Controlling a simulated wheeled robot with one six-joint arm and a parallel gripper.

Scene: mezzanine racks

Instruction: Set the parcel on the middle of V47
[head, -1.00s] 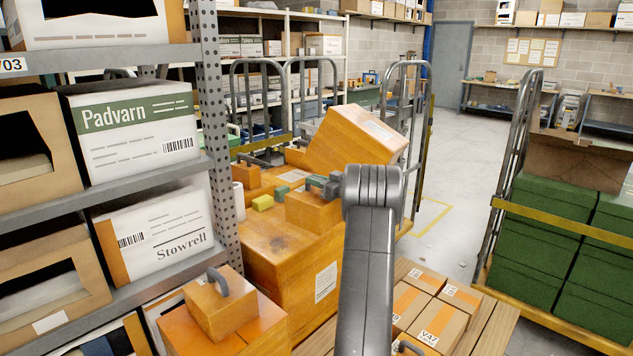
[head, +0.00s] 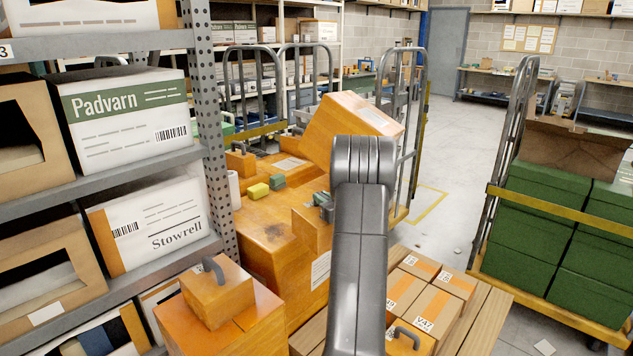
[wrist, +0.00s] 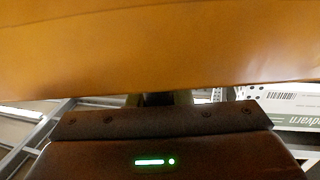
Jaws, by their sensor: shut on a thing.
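My gripper (wrist: 165,99) is shut on an orange-brown parcel, whose face (wrist: 160,45) fills the top of the wrist view. In the head view the parcel (head: 310,232) shows only in part, left of my arm, in front of the large orange boxes. A small grey-green part of my gripper (head: 323,202) shows beside it; my arm hides the rest. A carton with a label that seems to read V47 (head: 428,307) lies among taped cartons on a slatted wooden pallet, right of my arm. A small box with a grey handle (head: 402,342) stands in front of it.
A shelf rack with a perforated post (head: 212,120) stands close at left. A handled box (head: 216,290) sits on a larger box at front left. A tilted box (head: 350,130) lies on the trolley behind. Green crates (head: 550,215) fill a right trolley.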

